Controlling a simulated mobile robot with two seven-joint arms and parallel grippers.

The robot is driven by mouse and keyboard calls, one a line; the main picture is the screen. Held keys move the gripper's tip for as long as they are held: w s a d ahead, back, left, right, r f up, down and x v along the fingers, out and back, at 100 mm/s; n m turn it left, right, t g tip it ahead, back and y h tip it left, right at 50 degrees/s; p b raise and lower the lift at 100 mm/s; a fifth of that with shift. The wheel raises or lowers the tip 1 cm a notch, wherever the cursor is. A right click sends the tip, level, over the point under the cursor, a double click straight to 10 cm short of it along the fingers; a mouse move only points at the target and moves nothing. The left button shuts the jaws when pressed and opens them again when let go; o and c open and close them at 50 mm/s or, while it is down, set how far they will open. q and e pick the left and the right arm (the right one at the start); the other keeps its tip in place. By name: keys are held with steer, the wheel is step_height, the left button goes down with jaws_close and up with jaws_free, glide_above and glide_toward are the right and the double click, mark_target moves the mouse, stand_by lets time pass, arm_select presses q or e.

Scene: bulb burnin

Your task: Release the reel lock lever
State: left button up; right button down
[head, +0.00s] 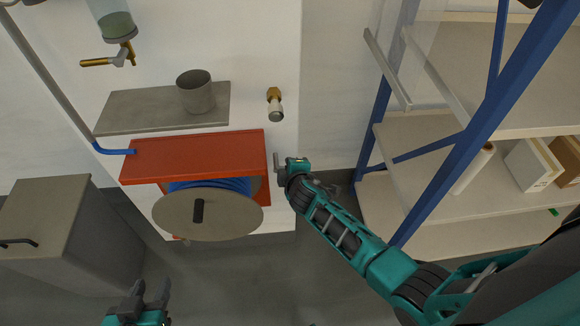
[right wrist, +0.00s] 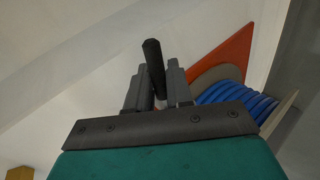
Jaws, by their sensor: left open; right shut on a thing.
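The hose reel has a red housing (head: 195,155), a round grey-beige side disc (head: 225,217) with a dark crank knob, and blue hose (head: 210,186) wound behind the disc. My right gripper (head: 281,169) is at the right side of the housing. In the right wrist view its fingers (right wrist: 154,90) are shut on a dark bar, which looks like the lock lever (right wrist: 153,62). The bar sticks up past the fingertips; its lower end is partly hidden. Red housing and blue hose show just right of the fingers. My left gripper (head: 145,298) is open and empty at the bottom left.
A grey shelf (head: 130,112) with a grey cup (head: 195,93) is above the reel. A brass fitting (head: 275,95) is on the wall beside it. A grey cabinet (head: 40,220) stands left. A blue-framed rack (head: 445,160) with boxes stands right. Floor below the reel is clear.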

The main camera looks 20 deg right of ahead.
steer(key=shift+r+n+h, duration=0.25)
steer(key=shift+n+h, duration=0.25)
stand_by(0.4)
steer(key=c, duration=1.2)
jaws_free()
steer(key=shift+r, duration=0.15)
